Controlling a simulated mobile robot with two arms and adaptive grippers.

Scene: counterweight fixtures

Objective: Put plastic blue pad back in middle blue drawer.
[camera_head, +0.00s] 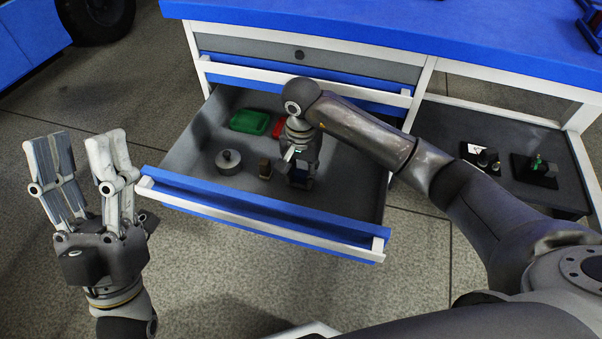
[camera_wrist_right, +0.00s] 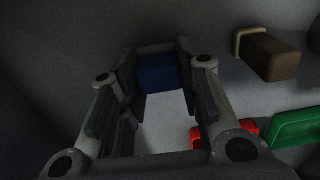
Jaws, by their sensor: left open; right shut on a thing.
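The open drawer (camera_head: 215,207) has a blue front with a white edge and a grey inside. My right gripper (camera_head: 300,178) reaches down into its right part, pointing at the floor. In the right wrist view, its fingers (camera_wrist_right: 160,95) are shut on the blue pad (camera_wrist_right: 157,75), a small dark blue block. In the head view the gripper mostly hides the pad; whether it touches the drawer floor I cannot tell. My left gripper (camera_head: 78,142) is open and empty, outside the drawer at its left.
The drawer also holds a green block (camera_head: 249,122), a red piece (camera_head: 278,128), a round grey weight (camera_head: 228,161) and a small brown piece (camera_head: 265,168). Above is a closed grey drawer (camera_head: 300,55) under the blue worktop (camera_head: 400,30). A shelf with small fixtures (camera_head: 535,168) is at right.

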